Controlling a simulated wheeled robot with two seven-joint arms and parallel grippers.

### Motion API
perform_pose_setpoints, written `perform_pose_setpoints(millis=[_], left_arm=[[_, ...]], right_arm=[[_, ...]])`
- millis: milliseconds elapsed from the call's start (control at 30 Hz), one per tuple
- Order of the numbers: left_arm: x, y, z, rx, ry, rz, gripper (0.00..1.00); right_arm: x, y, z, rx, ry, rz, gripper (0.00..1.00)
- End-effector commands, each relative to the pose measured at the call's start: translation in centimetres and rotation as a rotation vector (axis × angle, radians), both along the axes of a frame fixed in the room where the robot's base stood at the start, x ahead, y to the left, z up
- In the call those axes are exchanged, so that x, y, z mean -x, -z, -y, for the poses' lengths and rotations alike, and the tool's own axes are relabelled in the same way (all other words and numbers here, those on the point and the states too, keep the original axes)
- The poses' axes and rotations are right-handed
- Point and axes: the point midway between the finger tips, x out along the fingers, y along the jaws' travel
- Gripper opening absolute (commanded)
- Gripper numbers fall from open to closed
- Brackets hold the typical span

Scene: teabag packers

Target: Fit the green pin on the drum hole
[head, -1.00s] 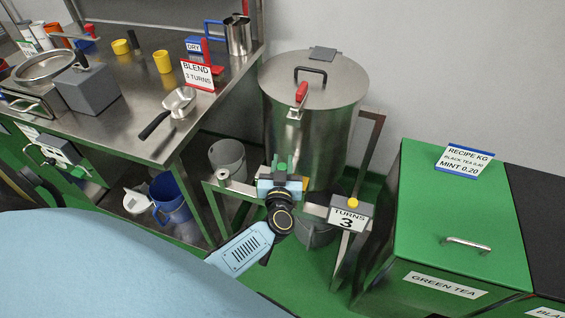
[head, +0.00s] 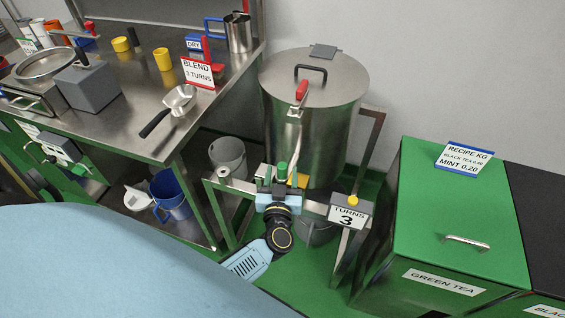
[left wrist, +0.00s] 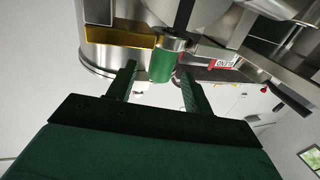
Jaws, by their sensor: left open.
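The green pin (head: 282,169) shows in front of the lower wall of the steel drum (head: 312,120). In the left wrist view, the pin (left wrist: 162,66) has a green grip and a short metal end against a steel part. Whether that end sits in the drum hole is hidden. My left gripper (head: 280,182) is open just in front of the pin. In the left wrist view, its two fingers (left wrist: 157,88) stand apart, with the pin between and beyond their tips, showing gaps on both sides. My right gripper is in neither view.
A yellow block (left wrist: 120,38) is close to the left finger. The drum stand (head: 325,207) carries a TURNS 3 sign (head: 347,215). The GREEN TEA bin (head: 455,215) stands right, the steel table (head: 130,140) left. A grey bucket (head: 228,157) is below.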

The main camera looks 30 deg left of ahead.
Motion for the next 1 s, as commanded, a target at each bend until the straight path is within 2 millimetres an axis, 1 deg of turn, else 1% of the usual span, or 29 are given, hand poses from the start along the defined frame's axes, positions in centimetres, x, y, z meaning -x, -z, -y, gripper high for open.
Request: perform_pose_setpoints(millis=[33,200,300,400,600,1000], left_arm=[[1.3,-0.1,0.6,0.003,-0.001,-0.003,0.51],[4.5,0.0,2.4,0.002,-0.001,-0.002,0.51],[6.0,-0.1,3.2,0.003,-0.002,-0.001,0.51],[7.0,0.0,3.7,0.001,-0.001,0.0,0.51],[7.8,-0.1,4.2,0.0,-0.001,0.002,0.51],[7.7,-0.1,4.2,0.0,-0.001,0.001,0.51]], right_arm=[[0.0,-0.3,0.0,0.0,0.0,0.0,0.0],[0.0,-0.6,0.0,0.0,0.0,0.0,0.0],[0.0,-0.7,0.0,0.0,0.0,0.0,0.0],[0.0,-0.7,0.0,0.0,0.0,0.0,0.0],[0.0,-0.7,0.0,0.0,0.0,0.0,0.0],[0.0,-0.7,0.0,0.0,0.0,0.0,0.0]])
